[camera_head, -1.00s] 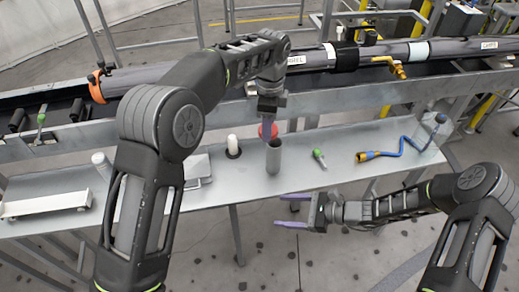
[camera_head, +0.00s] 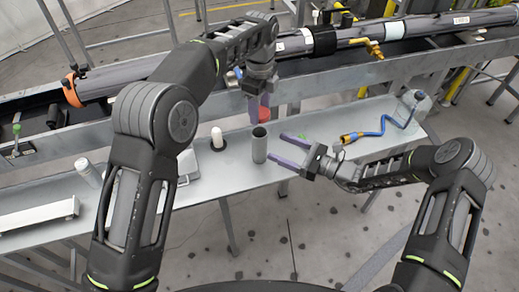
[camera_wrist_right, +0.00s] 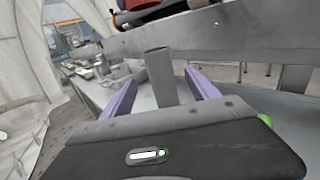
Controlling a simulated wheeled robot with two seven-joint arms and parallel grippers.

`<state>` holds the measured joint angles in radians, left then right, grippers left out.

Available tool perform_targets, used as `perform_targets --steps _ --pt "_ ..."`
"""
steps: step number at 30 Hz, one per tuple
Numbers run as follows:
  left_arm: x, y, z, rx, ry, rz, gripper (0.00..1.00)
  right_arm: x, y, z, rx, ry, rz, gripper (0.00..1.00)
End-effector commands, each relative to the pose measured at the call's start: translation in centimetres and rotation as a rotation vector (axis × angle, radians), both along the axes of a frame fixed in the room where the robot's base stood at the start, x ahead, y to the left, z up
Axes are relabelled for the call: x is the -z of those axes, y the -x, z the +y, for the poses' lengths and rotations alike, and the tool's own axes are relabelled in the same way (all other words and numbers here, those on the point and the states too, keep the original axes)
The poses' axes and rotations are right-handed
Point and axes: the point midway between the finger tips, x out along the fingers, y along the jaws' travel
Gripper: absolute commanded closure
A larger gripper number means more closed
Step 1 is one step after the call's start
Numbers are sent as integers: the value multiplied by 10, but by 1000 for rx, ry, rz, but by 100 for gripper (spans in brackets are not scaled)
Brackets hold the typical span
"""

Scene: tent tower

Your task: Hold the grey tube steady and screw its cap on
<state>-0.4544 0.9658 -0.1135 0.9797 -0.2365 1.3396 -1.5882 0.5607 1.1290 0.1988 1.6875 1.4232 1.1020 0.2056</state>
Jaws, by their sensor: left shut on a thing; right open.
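The grey tube (camera_head: 260,145) stands upright and open-topped on the metal shelf. My left gripper (camera_head: 256,104) is shut on the red cap (camera_head: 254,112) and holds it just above and behind the tube's mouth in the head view. The fingers partly hide the cap. My right gripper (camera_head: 277,146) is open, with its purple fingers pointing at the tube from the right. In the right wrist view the tube (camera_wrist_right: 159,72) shows between the two fingertips (camera_wrist_right: 162,73), slightly left of centre. I see no contact with it.
A white cylinder on a black base (camera_head: 217,138) stands left of the tube. A green-ended piece (camera_head: 303,136) lies behind my right fingers. A blue hose with a brass end (camera_head: 384,130) lies farther right. A metal rail (camera_head: 150,125) runs behind the shelf (camera_head: 225,178).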

Motion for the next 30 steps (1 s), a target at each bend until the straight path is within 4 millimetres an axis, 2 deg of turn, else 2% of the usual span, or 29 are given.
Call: perform_targets --steps 18,24,30 --pt "0 0 0 -1 0 0 94 0 -44 87 -2 1 -2 31" --pt "0 0 0 -1 0 0 94 0 -49 97 -2 1 -2 31" --pt "0 0 0 -1 0 0 94 0 -49 97 -1 0 -1 31"
